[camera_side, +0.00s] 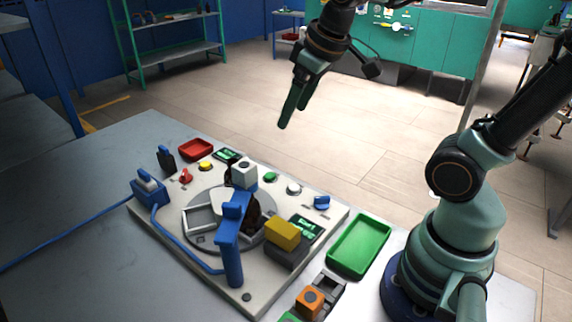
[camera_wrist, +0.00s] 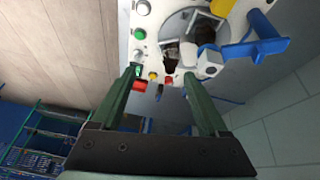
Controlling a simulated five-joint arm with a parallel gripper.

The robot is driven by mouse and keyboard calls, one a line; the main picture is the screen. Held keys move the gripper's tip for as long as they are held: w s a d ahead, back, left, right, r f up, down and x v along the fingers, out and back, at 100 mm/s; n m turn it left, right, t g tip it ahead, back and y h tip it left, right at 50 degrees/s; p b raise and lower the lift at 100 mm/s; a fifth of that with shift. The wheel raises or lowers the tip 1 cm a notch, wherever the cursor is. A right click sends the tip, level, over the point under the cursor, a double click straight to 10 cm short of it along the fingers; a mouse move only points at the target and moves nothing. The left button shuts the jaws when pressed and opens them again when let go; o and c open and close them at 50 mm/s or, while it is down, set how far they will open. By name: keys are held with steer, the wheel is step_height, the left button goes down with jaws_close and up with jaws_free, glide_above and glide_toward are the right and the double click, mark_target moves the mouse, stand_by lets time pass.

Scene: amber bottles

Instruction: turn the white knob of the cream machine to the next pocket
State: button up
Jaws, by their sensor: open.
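The cream machine (camera_side: 262,298) lies on the grey table, with a round turntable (camera_side: 203,242) divided into pockets. A white knob (camera_side: 294,188) sits on its far edge, between a green button and a blue knob. It also seems to show near the top of the wrist view (camera_wrist: 143,8). A dark amber bottle (camera_side: 251,218) stands on the turntable, partly hidden by a blue arm (camera_side: 231,240). My gripper (camera_side: 291,110) hangs above and beyond the machine, clear of the knob. In the wrist view its fingers (camera_wrist: 159,78) are apart, with nothing held.
A green tray (camera_side: 359,246) lies right of the machine and a red tray (camera_side: 196,149) at its far left. A white cube-shaped part (camera_side: 244,173) and a yellow block (camera_side: 282,234) stand up from the machine. A blue cable runs left across the table.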

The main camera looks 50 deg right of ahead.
steer(key=w+d+f+n+g, duration=0.25)
steer(key=w+n, duration=0.25)
steer(key=w, duration=0.8)
steer(key=w+d+f+n+g, duration=0.2)
steer(key=w+d+f+n, duration=0.25)
steer(key=w+f, duration=0.4)
steer(key=shift+n, duration=0.35)
steer(key=f, duration=0.8)
steer(key=a+f, duration=0.1)
steer(key=f, duration=0.3)
steer(key=shift+s, duration=0.35)
jaws_close()
